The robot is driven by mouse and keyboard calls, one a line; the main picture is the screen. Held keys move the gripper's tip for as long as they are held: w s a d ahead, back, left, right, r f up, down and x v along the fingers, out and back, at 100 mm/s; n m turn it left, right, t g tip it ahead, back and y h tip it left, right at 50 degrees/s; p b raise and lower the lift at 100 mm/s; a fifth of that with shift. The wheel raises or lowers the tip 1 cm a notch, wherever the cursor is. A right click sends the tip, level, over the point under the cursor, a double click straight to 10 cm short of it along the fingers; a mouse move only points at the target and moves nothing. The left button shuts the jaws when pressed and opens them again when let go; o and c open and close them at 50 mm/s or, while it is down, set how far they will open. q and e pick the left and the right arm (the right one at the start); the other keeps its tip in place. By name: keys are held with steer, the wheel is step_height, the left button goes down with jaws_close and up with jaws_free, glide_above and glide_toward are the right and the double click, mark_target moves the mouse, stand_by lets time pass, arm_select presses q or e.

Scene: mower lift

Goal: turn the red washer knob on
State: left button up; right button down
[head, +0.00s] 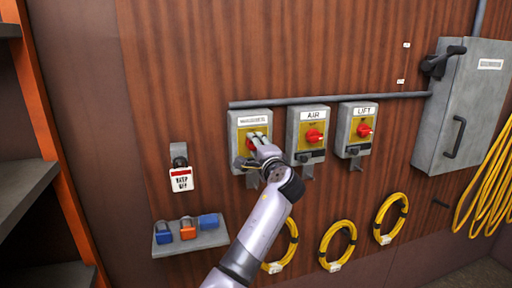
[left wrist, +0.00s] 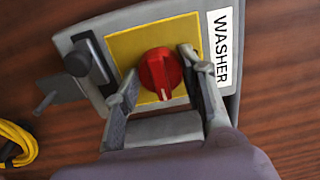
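The red washer knob (left wrist: 160,72) sits on a yellow plate (left wrist: 125,46) on a grey box with a WASHER label (left wrist: 222,48). A white mark on the knob points to the bottom of the left wrist view, along the label's reading direction. My left gripper (left wrist: 158,61) is open, with one finger on each side of the knob; I cannot tell whether either finger touches it. In the head view my left gripper (head: 258,141) covers most of the knob on the leftmost box (head: 236,128). My right gripper is not in view.
To the right are the AIR box (head: 294,140) and LIFT box (head: 344,132), each with a red knob. A padlock shelf (head: 205,239) and a tag (head: 181,180) are at left. Yellow coils (head: 338,243) hang below. A large grey cabinet (head: 470,105) is at right.

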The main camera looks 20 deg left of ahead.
arm_select(q)
steer(key=o, duration=0.5)
steer(key=shift+d, duration=0.1)
steer(key=v, duration=1.2)
